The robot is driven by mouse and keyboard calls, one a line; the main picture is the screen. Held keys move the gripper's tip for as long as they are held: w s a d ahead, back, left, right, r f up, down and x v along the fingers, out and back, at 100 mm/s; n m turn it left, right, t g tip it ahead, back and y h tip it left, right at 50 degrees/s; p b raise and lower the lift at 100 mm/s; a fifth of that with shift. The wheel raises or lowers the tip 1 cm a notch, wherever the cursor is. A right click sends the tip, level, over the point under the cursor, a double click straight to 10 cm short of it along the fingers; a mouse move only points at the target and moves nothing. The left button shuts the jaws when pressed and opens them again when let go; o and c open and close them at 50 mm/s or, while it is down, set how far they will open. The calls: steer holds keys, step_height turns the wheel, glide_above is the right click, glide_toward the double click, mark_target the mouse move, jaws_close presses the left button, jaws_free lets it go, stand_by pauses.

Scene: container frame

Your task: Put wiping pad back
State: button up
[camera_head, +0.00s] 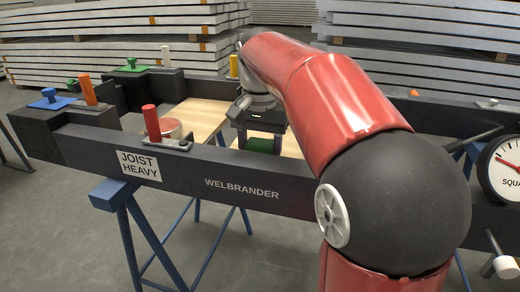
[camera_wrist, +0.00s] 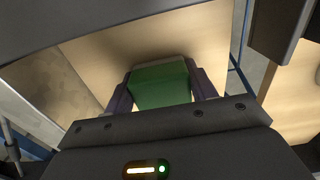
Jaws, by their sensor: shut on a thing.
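The wiping pad looks to be the green block (camera_head: 263,146) between my fingers, low inside the dark frame over a pale wooden board (camera_head: 198,113). My gripper (camera_head: 264,138) points down and is shut on it. In the wrist view, the green pad (camera_wrist: 161,86) sits between the two purple-dark fingers of my gripper (camera_wrist: 163,88), with the pale board (camera_wrist: 215,45) behind it. I cannot tell whether the pad touches the board. My red arm hides the frame's middle and part of its far side.
The dark beam (camera_head: 240,190) marked WELBRANDER rests on blue trestles (camera_head: 150,235). A red-handled post (camera_head: 152,122) on a metal plate stands left of my gripper. Blue (camera_head: 49,97), green (camera_head: 131,64) and orange (camera_head: 87,90) fittings are farther left. A round gauge (camera_head: 505,165) is at right.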

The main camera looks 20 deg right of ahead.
mark_target(260, 144)
steer(key=shift+f, duration=0.2)
steer(key=o, duration=1)
steer(key=shift+o, duration=0.2)
steer(key=shift+r, duration=0.1)
step_height(260, 144, up, 12)
steer(key=p, duration=0.3)
steer(key=shift+r+p, duration=0.15)
steer(key=shift+p, duration=0.15)
